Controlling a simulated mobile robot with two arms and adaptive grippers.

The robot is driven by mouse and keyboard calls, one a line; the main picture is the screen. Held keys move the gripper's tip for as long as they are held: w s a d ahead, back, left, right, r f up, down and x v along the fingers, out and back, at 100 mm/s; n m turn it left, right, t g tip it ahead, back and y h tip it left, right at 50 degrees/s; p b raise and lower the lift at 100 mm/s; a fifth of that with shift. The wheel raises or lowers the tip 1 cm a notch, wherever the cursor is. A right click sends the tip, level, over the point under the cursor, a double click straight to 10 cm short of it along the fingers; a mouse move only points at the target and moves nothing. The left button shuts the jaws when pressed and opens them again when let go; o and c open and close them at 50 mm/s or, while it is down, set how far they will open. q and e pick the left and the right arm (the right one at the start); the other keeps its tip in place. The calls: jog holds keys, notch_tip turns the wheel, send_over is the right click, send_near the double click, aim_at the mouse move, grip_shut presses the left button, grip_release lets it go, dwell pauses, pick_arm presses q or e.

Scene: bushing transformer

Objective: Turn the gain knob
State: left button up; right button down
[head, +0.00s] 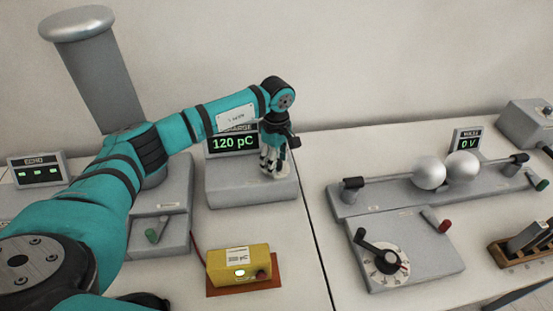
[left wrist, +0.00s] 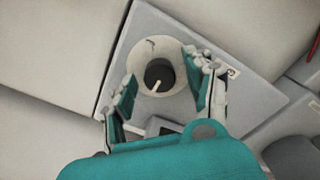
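The gain knob (left wrist: 159,77) is black with a pale pointer line and sits on a round light dial plate (left wrist: 172,48). The dial is on the grey discharge unit (head: 235,190), whose display (head: 233,143) reads 120 pC. My left gripper (head: 270,165) points down over the right part of this unit. In the left wrist view its two teal-padded fingers (left wrist: 160,72) are open, one on each side of the knob, with gaps between pads and knob. In the head view the gripper hides the knob. My right gripper is not in view.
A yellow box (head: 239,265) stands in front of the unit. An ECHO unit (head: 40,170) is at left. On the right table are two metal spheres (head: 430,173) on a stand and a dial box with a black crank (head: 383,257).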

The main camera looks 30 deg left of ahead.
pick_arm(q)
grip_shut()
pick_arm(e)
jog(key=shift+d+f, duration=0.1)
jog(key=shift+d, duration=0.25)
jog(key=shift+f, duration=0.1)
pick_arm(q)
jog(key=n+b, duration=0.2)
jog(key=shift+f+n, duration=0.15)
jog(key=shift+n, duration=0.25)
jog(key=n+b, duration=0.2)
jog(key=n, duration=0.1)
jog(key=shift+n, duration=0.3)
jog(key=n+b, duration=0.2)
jog(key=n, duration=0.2)
jog(key=shift+n+b, duration=0.65)
jog(key=shift+n, duration=1.45)
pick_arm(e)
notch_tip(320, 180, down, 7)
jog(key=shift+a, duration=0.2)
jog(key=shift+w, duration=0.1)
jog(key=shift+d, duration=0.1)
